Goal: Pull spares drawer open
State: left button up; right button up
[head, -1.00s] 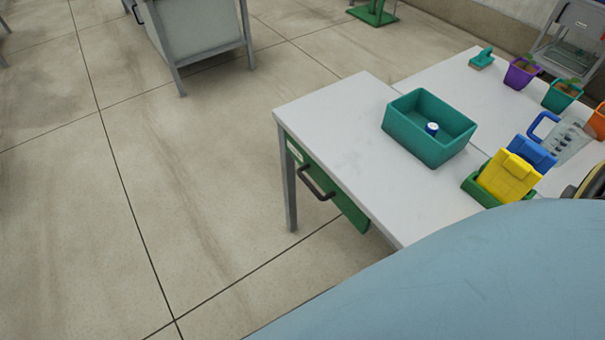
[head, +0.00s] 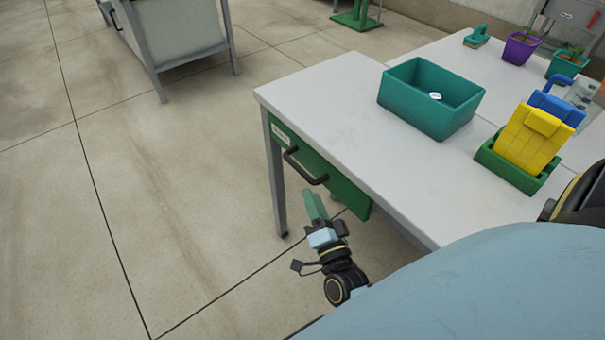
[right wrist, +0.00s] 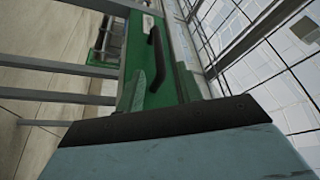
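The spares drawer has a green front (head: 345,190) with a small white label, set under the white table's top. It looks flush with the table frame. Its dark bar handle (head: 304,168) is near the front's left part. The handle also shows in the right wrist view (right wrist: 154,55), ahead of the fingers. My right gripper (head: 315,207) is just below and in front of the drawer, apart from the handle. In the right wrist view its two fingers (right wrist: 162,90) stand apart with nothing between them. My left gripper is not in view.
On the white table (head: 330,115) stand a teal bin (head: 425,115) with a white-topped item inside and a green holder (head: 500,172) with yellow and blue pieces. A grey table leg (head: 276,180) stands left of the drawer. Floor before the drawer is clear.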

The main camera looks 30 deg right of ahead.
aim_at(302, 170)
jog(key=b+x, duration=0.1)
jog(key=x, duration=0.7)
jog(key=shift+w+d, duration=0.1)
jog(key=shift+w, duration=0.15)
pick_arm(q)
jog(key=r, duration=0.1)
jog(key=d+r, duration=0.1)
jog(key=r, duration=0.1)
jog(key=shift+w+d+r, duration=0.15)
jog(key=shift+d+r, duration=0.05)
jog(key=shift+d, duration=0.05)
pick_arm(e)
grip_shut()
